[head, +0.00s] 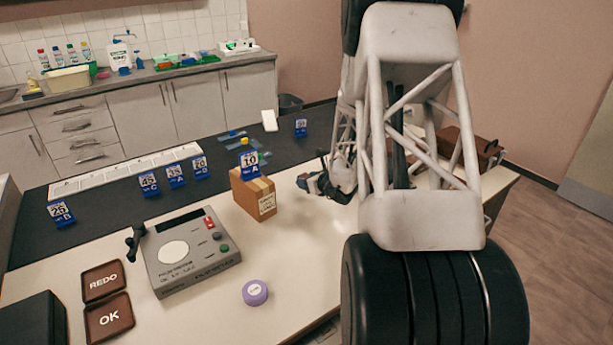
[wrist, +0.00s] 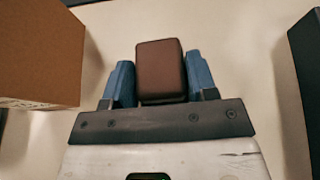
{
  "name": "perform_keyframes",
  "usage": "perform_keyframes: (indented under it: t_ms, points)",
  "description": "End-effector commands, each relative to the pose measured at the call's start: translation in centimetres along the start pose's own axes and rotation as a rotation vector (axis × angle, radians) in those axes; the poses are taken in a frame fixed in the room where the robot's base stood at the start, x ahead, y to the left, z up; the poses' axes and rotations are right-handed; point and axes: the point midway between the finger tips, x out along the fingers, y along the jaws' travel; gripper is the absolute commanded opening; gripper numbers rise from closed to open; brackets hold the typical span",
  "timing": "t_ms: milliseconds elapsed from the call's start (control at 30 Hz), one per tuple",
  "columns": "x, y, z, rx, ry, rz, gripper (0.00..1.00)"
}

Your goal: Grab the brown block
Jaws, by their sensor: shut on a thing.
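The brown block (wrist: 160,70) sits between the two blue fingers of my gripper (wrist: 160,85) in the wrist view. My gripper is shut on it. The pale table top shows behind the block, and I cannot tell whether the block touches it. In the head view my gripper (head: 322,184) is low over the white table, to the right of the cardboard box. The block cannot be made out there.
A cardboard box (head: 253,197) with a blue number tag (head: 250,162) stands left of my gripper; it also shows in the wrist view (wrist: 38,50). A grey device (head: 187,252), a purple disc (head: 255,292) and brown REDO (head: 103,282) and OK (head: 109,318) plates lie further left. More blue tags stand behind.

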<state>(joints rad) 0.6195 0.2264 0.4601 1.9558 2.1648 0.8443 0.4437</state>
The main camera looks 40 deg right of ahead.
Motion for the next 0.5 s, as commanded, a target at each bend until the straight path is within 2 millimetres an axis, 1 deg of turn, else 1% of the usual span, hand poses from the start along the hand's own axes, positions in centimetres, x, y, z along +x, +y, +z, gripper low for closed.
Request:
perform_keyframes:
  t_ms: [33,200,500]
  points:
    - [-0.8,0.5,-0.2,0.001,0.001,0.000,0.29]
    - [-3.0,2.0,-0.8,0.000,-0.001,-0.001,0.29]
    - [-6.0,4.1,-1.7,0.000,-0.001,-0.001,0.29]
